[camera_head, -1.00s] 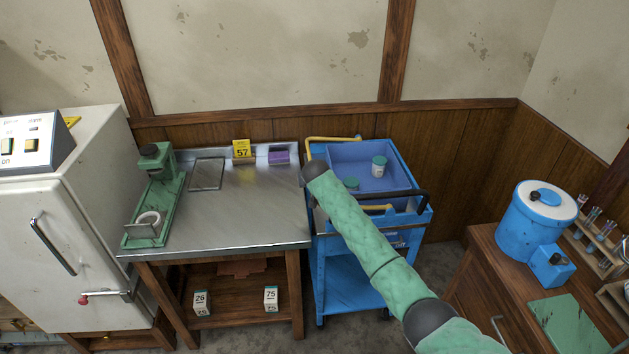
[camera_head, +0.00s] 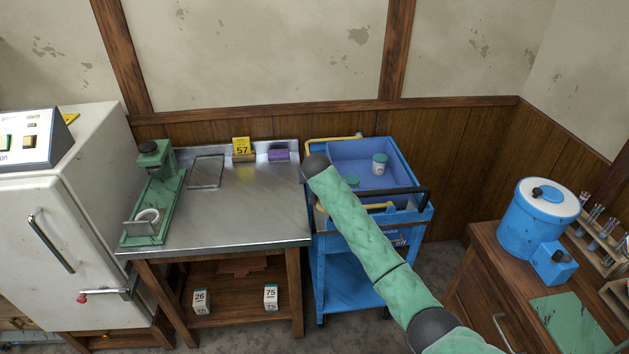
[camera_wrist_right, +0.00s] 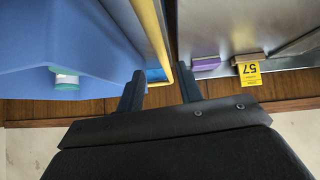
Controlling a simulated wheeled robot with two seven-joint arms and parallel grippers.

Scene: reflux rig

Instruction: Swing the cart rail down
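The blue cart (camera_head: 375,270) stands right of the steel table. Its yellow rail (camera_head: 330,139) runs along the cart's left side at tray-top height, and a yellow stretch (camera_head: 380,206) shows at the front. My right arm reaches over the cart's left side; its gripper is hidden behind the arm in the head view. In the right wrist view my right gripper (camera_wrist_right: 160,74) is open, with the yellow rail (camera_wrist_right: 151,32) between its two fingers. My left gripper is out of view.
A white jar with a green lid (camera_head: 379,164) stands in the cart's tray. A black handle (camera_head: 427,201) sits at the cart's right. The steel table (camera_head: 240,205) borders the cart, with a yellow 57 block (camera_head: 242,147) and purple block (camera_head: 278,155). A wooden bench stands right.

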